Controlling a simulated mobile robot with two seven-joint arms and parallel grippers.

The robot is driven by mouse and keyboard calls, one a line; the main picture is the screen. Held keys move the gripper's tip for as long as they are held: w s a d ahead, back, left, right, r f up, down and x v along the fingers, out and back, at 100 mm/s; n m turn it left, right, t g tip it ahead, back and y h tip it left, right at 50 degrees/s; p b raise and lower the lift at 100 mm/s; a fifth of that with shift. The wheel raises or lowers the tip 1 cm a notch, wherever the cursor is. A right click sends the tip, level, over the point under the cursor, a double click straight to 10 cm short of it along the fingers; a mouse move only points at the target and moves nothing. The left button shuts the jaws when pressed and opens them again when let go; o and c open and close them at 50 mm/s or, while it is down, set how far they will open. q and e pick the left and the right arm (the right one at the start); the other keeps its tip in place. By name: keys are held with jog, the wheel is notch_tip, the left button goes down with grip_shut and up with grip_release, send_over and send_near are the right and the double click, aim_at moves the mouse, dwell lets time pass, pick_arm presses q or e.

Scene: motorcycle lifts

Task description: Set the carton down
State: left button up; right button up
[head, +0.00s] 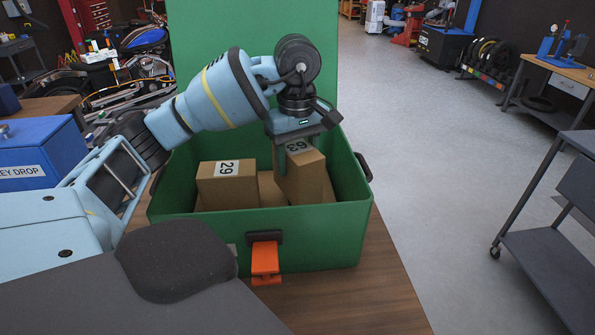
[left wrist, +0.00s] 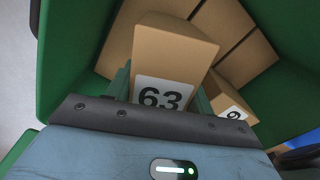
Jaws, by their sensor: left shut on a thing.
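My left gripper (head: 298,150) points down into an open green case and is shut on a brown carton marked 63 (head: 307,180). In the left wrist view the same carton (left wrist: 175,55) sits between my left gripper's green fingers (left wrist: 162,92). The carton is inside the case, at its right part, and looks turned relative to the walls. Its lower end is hidden by the front wall, so I cannot tell whether it touches the bottom. My right gripper is not in view.
The green case (head: 300,240) stands on a wooden bench (head: 380,295), its lid (head: 200,40) raised behind. A carton marked 29 (head: 228,188) stands at left inside. More brown cartons (left wrist: 250,60) lie low in the case. A blue key box (head: 40,155) is at left. A grey cart (head: 555,250) is at right.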

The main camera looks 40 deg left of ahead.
pick_arm(q)
jog(key=shift+f, duration=1.8)
jog(key=shift+f, duration=0.15)
jog(key=o, duration=1.1)
